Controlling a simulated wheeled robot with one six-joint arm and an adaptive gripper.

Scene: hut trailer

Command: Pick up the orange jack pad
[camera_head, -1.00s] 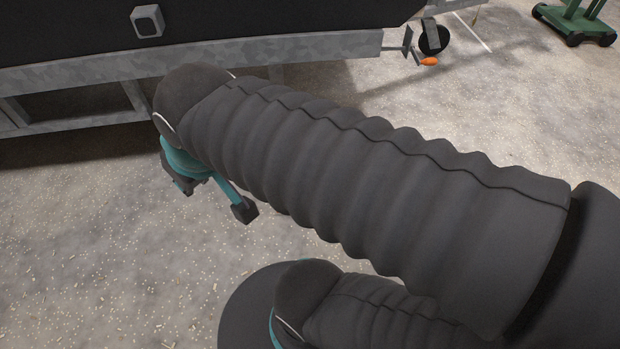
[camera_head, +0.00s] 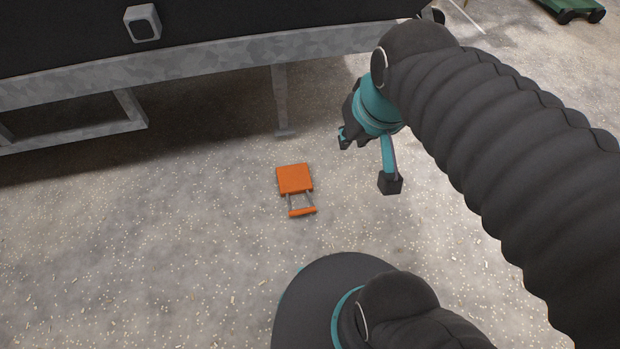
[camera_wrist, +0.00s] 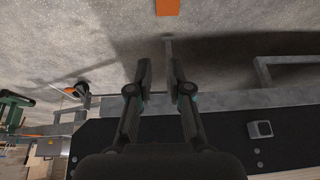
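The orange jack pad (camera_head: 295,179) lies flat on the speckled floor in the head view, a square plate with a handle on its near side. It also shows at the top edge of the wrist view (camera_wrist: 167,6), partly cut off. My gripper (camera_head: 366,161) is up and to the right of the pad in the head view, apart from it. In the wrist view my gripper (camera_wrist: 161,66) has its two fingers spread with an empty gap between them.
The dark trailer with a grey metal frame (camera_head: 200,63) stands behind the pad. A thin support leg (camera_head: 281,98) comes down from it just beyond the pad. A green wheeled object (camera_head: 573,8) is at the far right. The floor left of the pad is clear.

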